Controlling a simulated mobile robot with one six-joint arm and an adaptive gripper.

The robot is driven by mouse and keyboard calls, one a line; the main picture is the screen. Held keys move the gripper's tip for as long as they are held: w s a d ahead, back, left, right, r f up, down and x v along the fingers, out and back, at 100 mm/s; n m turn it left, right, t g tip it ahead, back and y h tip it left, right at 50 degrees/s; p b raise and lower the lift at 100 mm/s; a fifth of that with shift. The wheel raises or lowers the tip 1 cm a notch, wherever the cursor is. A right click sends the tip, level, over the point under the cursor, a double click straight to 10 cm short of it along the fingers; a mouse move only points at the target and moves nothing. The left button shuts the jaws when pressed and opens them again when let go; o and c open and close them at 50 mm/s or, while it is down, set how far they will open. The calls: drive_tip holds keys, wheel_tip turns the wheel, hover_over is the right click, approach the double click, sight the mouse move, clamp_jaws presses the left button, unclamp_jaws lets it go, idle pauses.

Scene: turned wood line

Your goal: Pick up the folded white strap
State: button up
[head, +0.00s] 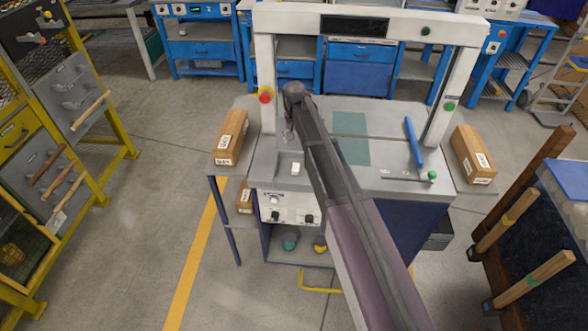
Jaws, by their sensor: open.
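A small white piece (297,168), which looks like the folded white strap, lies on the grey left part of the machine table (268,172). It is too small for me to make out its folds. My arm reaches over the table from the lower right. My gripper (289,135) hangs from the arm's far end, behind the white piece as seen from here and apart from it. It is open and empty. My arm hides part of the table to the right of the white piece.
A white gantry frame (264,60) stands over the table. Wooden blocks with labels lie at the left (230,138) and right (474,155). A blue bar (413,142) is on the table's right side. A yellow rack (120,80) stands far left. Blue workbenches (200,50) line the back.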

drive_tip(key=shift+f, duration=0.15)
drive_tip(key=b, duration=0.9)
hover_over(296, 167)
drive_tip(key=f, duration=0.8)
drive_tip(key=shift+w+a+f, duration=0.1)
drive_tip(key=shift+a+f, duration=0.1)
drive_tip(key=shift+d+f+b, duration=0.15)
drive_tip(key=shift+f+b, duration=2.3)
drive_tip(key=shift+f, duration=0.15)
drive_tip(key=c, duration=0.9)
